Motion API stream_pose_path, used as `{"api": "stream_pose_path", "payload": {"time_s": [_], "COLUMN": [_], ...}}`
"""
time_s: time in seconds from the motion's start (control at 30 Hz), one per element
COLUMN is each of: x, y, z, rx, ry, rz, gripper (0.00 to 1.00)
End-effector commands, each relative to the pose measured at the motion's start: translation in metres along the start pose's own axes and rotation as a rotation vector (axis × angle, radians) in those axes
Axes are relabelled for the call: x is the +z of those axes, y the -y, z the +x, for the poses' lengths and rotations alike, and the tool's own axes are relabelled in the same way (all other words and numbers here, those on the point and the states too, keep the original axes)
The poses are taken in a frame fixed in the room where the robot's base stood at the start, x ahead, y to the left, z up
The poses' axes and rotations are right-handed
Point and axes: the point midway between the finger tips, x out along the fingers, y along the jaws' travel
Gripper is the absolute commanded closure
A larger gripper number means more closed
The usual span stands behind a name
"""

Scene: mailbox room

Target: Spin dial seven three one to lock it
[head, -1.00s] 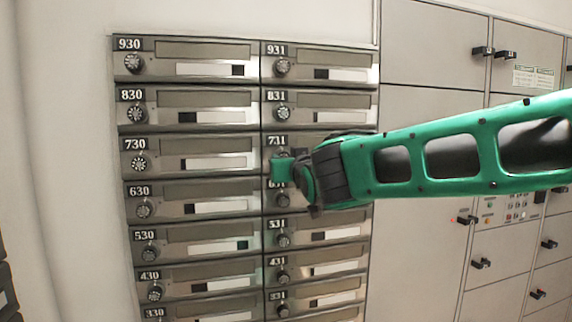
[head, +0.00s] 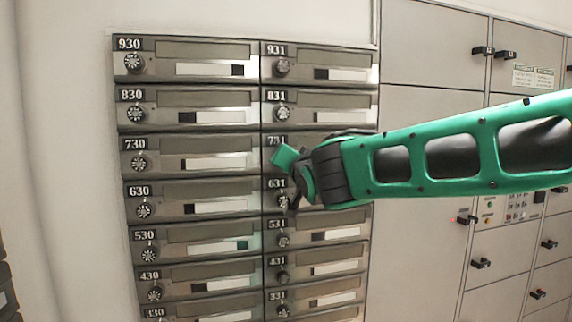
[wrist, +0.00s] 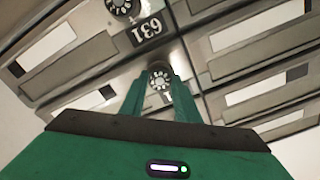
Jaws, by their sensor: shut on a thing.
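My gripper (head: 284,158) reaches in from the right and stands at mailbox 731, between the 831 row and the 631 row. In the wrist view the two green fingers (wrist: 159,92) close from both sides on a round dark dial with pale marks (wrist: 160,78). This is the dial of box 731, as the 631 label and that box's own dial lie just beyond it. The head view hides dial 731 behind the gripper; only part of its number plate (head: 275,141) shows. The gripper is turned at a slant. The dial's numbers are too small to read.
Other dials stand close by in the same column, dial 831 (head: 282,113) above and dial 631 (head: 284,202) below. The left column has dial 730 (head: 138,163). Grey lockers with black handles (head: 505,55) fill the right.

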Motion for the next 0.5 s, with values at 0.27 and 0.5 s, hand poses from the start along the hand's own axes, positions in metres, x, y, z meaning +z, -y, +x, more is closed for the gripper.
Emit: {"api": "stream_pose_path", "payload": {"time_s": [0.27,0.5], "x": [0.0050,0.0049], "y": [-0.0073,-0.0072], "z": [0.0011,0.0011], "rx": [0.014,0.014], "ry": [0.010,0.010], "rz": [0.007,0.006], "gripper": [0.93,0.59]}}
